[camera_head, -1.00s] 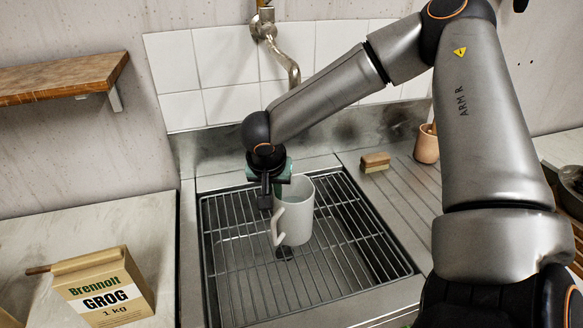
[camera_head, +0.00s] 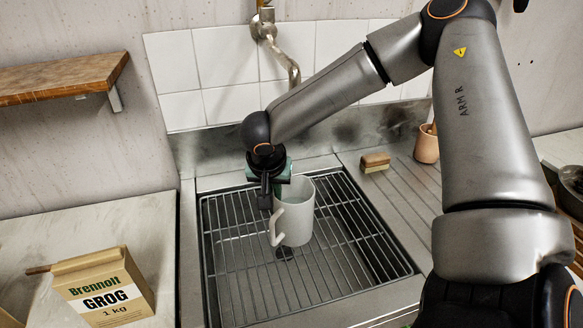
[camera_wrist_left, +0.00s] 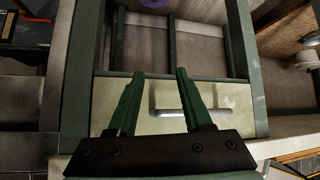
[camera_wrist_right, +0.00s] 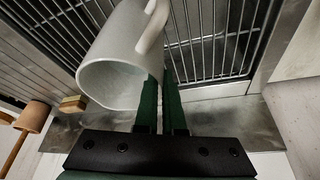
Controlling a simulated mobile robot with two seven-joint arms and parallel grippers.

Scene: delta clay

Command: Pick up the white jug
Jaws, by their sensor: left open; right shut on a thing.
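The white jug (camera_head: 297,215) is upright over the wire rack of the sink in the head view, its handle towards the lower left. It also shows in the right wrist view (camera_wrist_right: 115,60), with its open mouth towards the camera. My right gripper (camera_head: 268,200) is at the jug's left side. In the right wrist view my right gripper (camera_wrist_right: 161,100) is shut on the jug's wall, one green finger against the mouth's edge. I cannot tell whether the jug's base touches the rack. My left gripper (camera_wrist_left: 155,80) is open and empty in the left wrist view, above a pale drawer front.
The wire rack (camera_head: 350,235) covers the sink. A tap (camera_head: 285,55) hangs behind it. A brush (camera_head: 375,161) and a terracotta pot (camera_head: 426,148) stand right on the drainboard. A grog box (camera_head: 104,289) stands on the left counter. A wooden shelf (camera_head: 60,80) is above.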

